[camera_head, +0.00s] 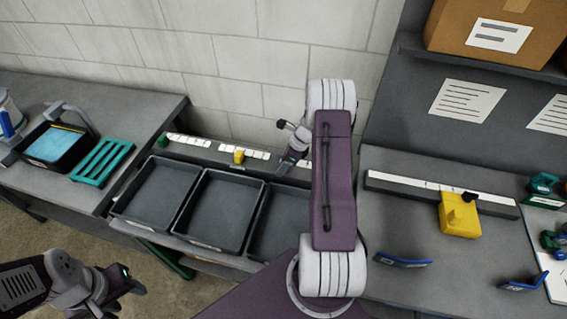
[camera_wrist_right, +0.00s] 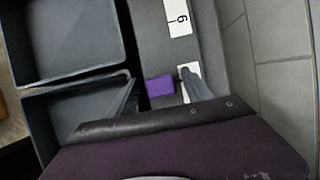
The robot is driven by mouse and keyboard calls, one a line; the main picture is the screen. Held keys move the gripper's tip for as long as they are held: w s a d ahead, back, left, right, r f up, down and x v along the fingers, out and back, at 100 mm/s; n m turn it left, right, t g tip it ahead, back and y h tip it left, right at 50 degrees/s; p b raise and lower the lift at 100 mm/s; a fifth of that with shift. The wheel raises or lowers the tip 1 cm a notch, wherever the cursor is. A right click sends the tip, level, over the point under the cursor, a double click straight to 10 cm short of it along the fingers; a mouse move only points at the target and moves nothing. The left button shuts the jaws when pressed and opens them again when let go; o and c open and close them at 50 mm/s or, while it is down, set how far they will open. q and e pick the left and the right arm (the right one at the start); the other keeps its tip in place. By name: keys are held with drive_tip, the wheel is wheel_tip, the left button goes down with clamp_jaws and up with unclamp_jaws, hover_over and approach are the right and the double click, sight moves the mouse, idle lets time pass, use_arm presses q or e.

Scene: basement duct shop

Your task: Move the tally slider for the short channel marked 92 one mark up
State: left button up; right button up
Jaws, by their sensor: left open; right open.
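A grey tally rail (camera_head: 200,148) with white marked strips runs along the wall behind the bins. A yellow slider (camera_head: 239,156) and a green slider (camera_head: 163,140) sit on it. In the right wrist view a purple slider (camera_wrist_right: 160,86) sits on the rail (camera_wrist_right: 150,40), between the open fingers of my right gripper (camera_wrist_right: 160,80); contact cannot be told. A white label (camera_wrist_right: 179,18) with a partly readable digit lies farther along. I cannot read 92 on any label. In the head view my right gripper (camera_head: 288,157) is over the rail's right part. My left gripper (camera_head: 125,290) is open and empty, low at left.
Dark bins (camera_head: 158,188) stand in front of the rail. A left bench holds a black caddy (camera_head: 35,163) and a green rack (camera_head: 102,160). The right bench holds a second rail (camera_head: 400,185), a yellow block (camera_head: 460,222) and blue pieces (camera_head: 402,262). My right arm covers the middle.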

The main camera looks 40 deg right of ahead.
clamp_jaws()
idle(1.4)
